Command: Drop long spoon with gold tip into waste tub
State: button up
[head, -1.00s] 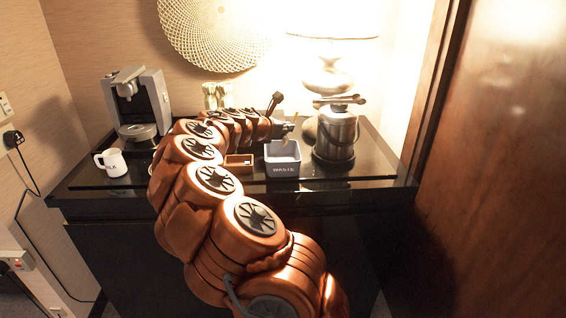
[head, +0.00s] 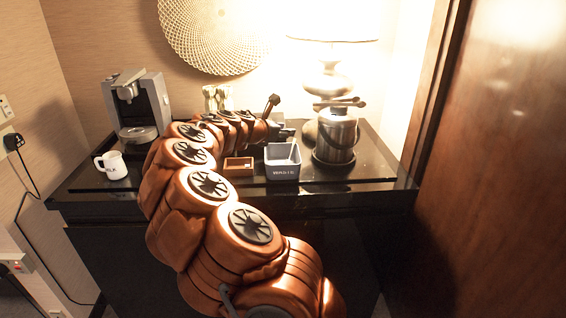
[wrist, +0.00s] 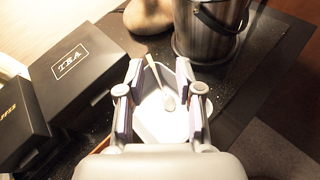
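The waste tub (head: 283,174) is a small grey square tub with a white inside and "WASTE" on its front, on the black counter. In the wrist view the tub (wrist: 146,128) lies below and between my fingers. The long spoon (head: 293,151) is inside the tub, leaning with its handle up over the rim. In the wrist view its pale bowl (wrist: 169,103) is down in the tub and its thin handle slants up to a gold-toned end. My gripper (head: 286,132) is above the tub's back; its fingers (wrist: 159,70) are apart, with the spoon loose between them in that view.
A metal ice bucket (head: 337,138) with tongs on top stands right of the tub. A small brown box (head: 238,167) sits left of it. A black tea box (wrist: 75,75), mug (head: 112,165) and coffee machine (head: 138,105) are further left. A lamp (head: 327,78) stands behind.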

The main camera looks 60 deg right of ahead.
jog(key=v, duration=1)
jog(key=shift+a, duration=0.25)
